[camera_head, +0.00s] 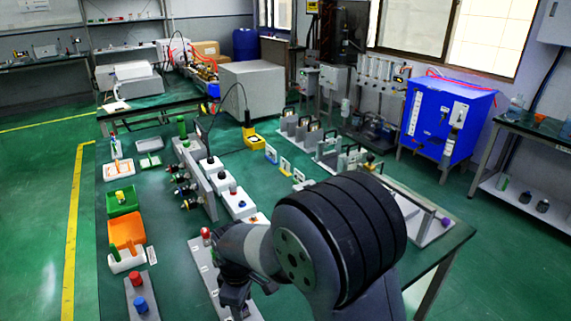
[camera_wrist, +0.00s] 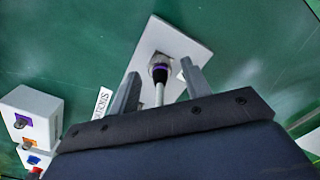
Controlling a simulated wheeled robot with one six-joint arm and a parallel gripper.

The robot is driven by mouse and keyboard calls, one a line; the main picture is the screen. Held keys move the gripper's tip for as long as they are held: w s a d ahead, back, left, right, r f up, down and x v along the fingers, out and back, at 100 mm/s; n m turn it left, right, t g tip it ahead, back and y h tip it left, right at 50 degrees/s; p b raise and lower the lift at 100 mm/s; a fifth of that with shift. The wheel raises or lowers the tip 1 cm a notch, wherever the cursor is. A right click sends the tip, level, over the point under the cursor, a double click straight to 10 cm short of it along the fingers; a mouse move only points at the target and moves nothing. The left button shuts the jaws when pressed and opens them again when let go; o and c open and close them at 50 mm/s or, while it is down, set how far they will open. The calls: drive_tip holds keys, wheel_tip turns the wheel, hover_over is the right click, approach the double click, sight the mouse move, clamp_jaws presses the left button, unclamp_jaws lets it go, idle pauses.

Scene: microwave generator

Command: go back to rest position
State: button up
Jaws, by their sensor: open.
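My gripper (camera_head: 235,298) hangs low over the green workbench (camera_head: 170,215) in the head view, at the bottom middle, partly covered by my own arm. In the wrist view my gripper (camera_wrist: 160,84) shows two grey fingers spread apart. A slim pale rod with a black and purple end (camera_wrist: 160,73) shows between them, over a light grey plate (camera_wrist: 172,40). No finger is seen touching it; the depth between them is hard to tell. My arm is bent, its large dark joint covering the lower right of the head view.
A grey strip with a red knob (camera_head: 206,233) lies beside my gripper. Red (camera_head: 136,278) and blue (camera_head: 140,304) knobs stand to the left, near orange (camera_head: 127,232) and green (camera_head: 122,203) trays. White boxes with coloured sockets (camera_wrist: 31,118) sit left in the wrist view.

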drive_tip(key=n, duration=0.5)
drive_tip(key=shift+n, duration=0.3)
drive_tip(key=n, duration=0.5)
idle(0.4)
